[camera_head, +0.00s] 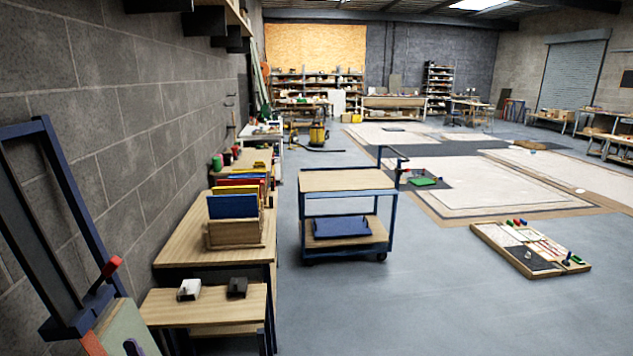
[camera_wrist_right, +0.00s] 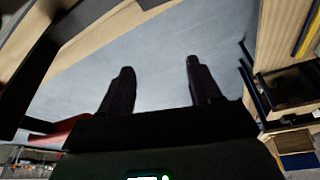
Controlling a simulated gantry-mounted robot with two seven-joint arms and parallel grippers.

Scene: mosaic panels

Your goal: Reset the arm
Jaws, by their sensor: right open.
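My right gripper (camera_wrist_right: 157,85) shows in the right wrist view. Its two dark fingers stand apart, with only blurred grey floor between and beyond them. It holds nothing. In the head view neither gripper can be made out. No object is held in any view.
A blue two-shelf cart (camera_head: 347,181) stands on open grey floor (camera_head: 430,290). Wooden benches along the left wall carry a rack of coloured panels (camera_head: 234,234) and two small blocks (camera_head: 189,290). A mosaic panel (camera_head: 530,249) lies to the right. A blue frame (camera_head: 75,190) stands at left.

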